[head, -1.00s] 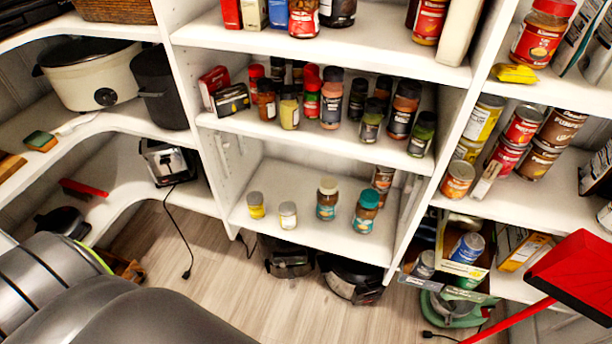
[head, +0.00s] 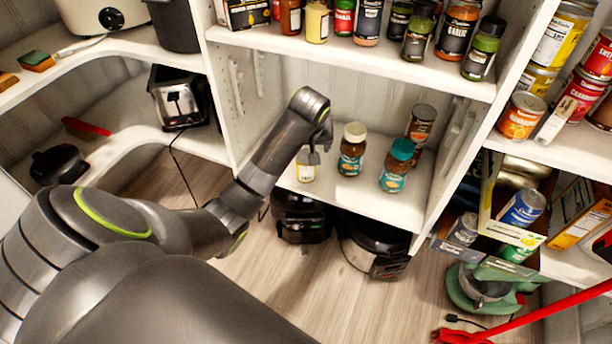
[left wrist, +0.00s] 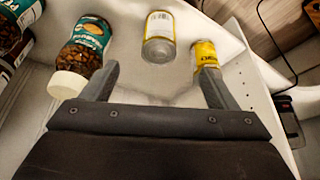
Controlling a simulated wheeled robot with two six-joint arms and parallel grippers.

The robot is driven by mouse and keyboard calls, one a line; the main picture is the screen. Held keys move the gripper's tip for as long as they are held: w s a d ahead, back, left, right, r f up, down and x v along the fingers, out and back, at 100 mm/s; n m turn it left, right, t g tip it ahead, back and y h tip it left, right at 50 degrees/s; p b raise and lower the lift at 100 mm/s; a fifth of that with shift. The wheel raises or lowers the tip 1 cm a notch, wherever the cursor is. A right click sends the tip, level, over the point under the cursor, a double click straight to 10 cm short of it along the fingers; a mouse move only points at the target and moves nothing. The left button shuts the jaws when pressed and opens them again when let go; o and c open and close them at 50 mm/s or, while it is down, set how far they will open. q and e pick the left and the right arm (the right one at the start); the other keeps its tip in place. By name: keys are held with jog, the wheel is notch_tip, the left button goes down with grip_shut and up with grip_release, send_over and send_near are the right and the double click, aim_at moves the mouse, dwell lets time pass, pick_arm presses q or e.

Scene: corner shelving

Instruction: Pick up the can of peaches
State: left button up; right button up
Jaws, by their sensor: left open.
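My left gripper (head: 316,152) is open and empty above the lower middle shelf. In the left wrist view its fingers (left wrist: 157,76) point toward a pale can with a yellow band (left wrist: 158,40), which lies just beyond the gap. That can shows partly below the gripper in the head view (head: 306,172). A small yellow can (left wrist: 205,55) is close to the right fingertip; my arm hides it in the head view. An orange-labelled can (head: 522,117) stands on the right shelf. I cannot read which can is peaches. My right gripper is not in view.
Jars with a cream lid (head: 352,150) and a teal lid (head: 397,165) stand right of the gripper, with a brown can (head: 420,125) behind. The spice shelf (head: 370,63) overhangs this space. Black appliances (head: 300,215) sit on the floor below.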

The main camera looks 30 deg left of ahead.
aim_at(307, 160)
pick_arm(q)
jog(key=b+x, duration=0.4)
jog(key=x, duration=0.6)
jog(key=shift+w+a, duration=0.1)
jog(key=shift+w, duration=0.1)
jog(key=shift+w+a+f+b, duration=0.2)
jog(key=shift+f+b, duration=0.3)
jog(key=shift+f, duration=0.15)
jog(key=b+x, duration=0.1)
jog(key=x, duration=0.1)
jog(key=shift+f, duration=0.3)
jog(key=shift+w+a+f+b, duration=0.25)
jog(key=shift+f+b, duration=0.2)
jog(key=shift+f, duration=0.15)
jog(key=shift+w+f, duration=0.1)
jog(key=shift+f, duration=0.05)
jog(key=c, duration=1.4)
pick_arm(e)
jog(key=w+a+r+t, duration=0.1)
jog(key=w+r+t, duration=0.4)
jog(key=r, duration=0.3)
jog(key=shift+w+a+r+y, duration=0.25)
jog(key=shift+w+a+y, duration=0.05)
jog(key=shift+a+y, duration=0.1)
